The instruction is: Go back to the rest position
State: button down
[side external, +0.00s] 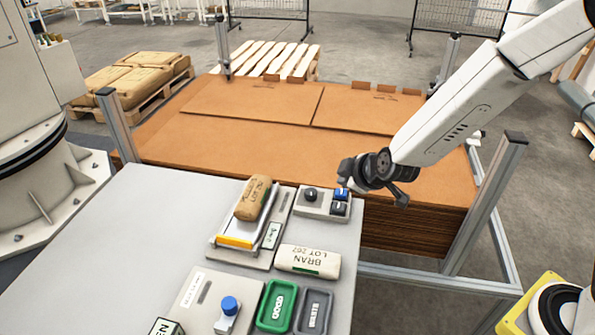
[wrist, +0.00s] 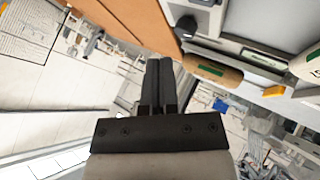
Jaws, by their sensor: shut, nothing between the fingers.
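My gripper (side external: 402,200) hangs off the right edge of the grey worktop, in front of the stack of brown cardboard sheets, in the side external view. In the wrist view the two dark fingers of my gripper (wrist: 158,65) lie together with nothing between them. The fingers are clear of the things on the worktop. My wrist is beside a small control box (side external: 325,203) with a black knob and blue buttons.
On the grey worktop (side external: 110,255) a brown sack (side external: 253,197) lies on a tilted stand, with a pale BRAN sack (side external: 308,261) nearby. Green (side external: 276,305) and grey (side external: 313,312) trays sit in front. Metal posts (side external: 487,205) rise around the cardboard stack (side external: 410,225).

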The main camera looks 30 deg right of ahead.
jog(key=shift+s, duration=0.1)
dwell(0.3)
jog(key=s+d+m+g, duration=0.3)
jog(key=s+d+m, duration=0.1)
jog(key=s, duration=0.4)
jog(key=s+d+m+g, duration=0.3)
jog(key=s+d+m, duration=0.1)
jog(key=s, duration=0.4)
jog(key=shift+s+r+g, duration=0.3)
jog(key=shift+s+r, duration=0.1)
